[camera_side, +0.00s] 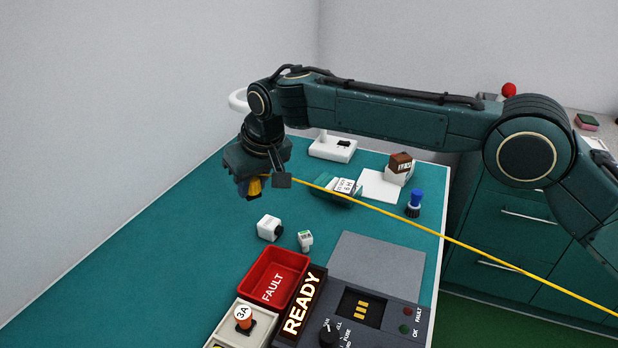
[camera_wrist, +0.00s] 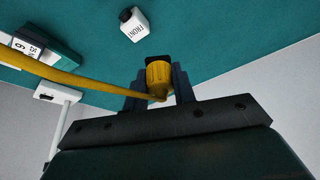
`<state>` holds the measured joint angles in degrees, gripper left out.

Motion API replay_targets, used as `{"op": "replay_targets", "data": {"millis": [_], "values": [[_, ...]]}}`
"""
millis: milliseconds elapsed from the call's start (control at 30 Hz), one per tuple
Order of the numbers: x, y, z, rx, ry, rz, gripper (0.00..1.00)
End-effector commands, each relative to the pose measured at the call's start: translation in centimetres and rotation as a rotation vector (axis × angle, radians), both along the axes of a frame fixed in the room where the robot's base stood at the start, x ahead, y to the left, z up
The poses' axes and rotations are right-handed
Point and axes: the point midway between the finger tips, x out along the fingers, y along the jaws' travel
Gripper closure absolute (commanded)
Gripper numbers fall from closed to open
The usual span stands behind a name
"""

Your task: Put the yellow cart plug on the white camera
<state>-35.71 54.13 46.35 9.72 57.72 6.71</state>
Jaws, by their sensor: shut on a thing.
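The yellow cart plug (camera_side: 254,187) is held between the fingers of my gripper (camera_side: 250,192), above the teal table. In the wrist view the plug (camera_wrist: 158,77) sits between the two dark fingers of my gripper (camera_wrist: 159,85). Its yellow cable (camera_side: 450,238) trails right across the side view. The plug's far end is partly hidden.
A READY sign (camera_side: 301,304) borders a control panel (camera_side: 375,312). A green labelled device (camera_side: 335,190) and blue-topped item (camera_side: 414,205) stand right. The table's left side is clear.

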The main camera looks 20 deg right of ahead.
Motion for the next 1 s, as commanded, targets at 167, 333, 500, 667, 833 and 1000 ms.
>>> {"op": "replay_targets", "data": {"millis": [167, 333, 500, 667, 833, 1000], "values": [[1.4, -2.7, -1.1, -0.009, -0.009, -0.14, 0.96], [1.9, -3.7, -1.4, -0.013, -0.014, -0.189, 0.96], [1.9, -3.7, -1.7, -0.014, -0.013, -0.192, 0.96], [1.8, -3.7, -3.2, -0.016, -0.012, -0.189, 0.96], [1.8, -3.7, -5.0, -0.014, -0.011, -0.189, 0.96], [1.9, -3.7, -5.5, -0.013, -0.014, -0.188, 0.96]]}}
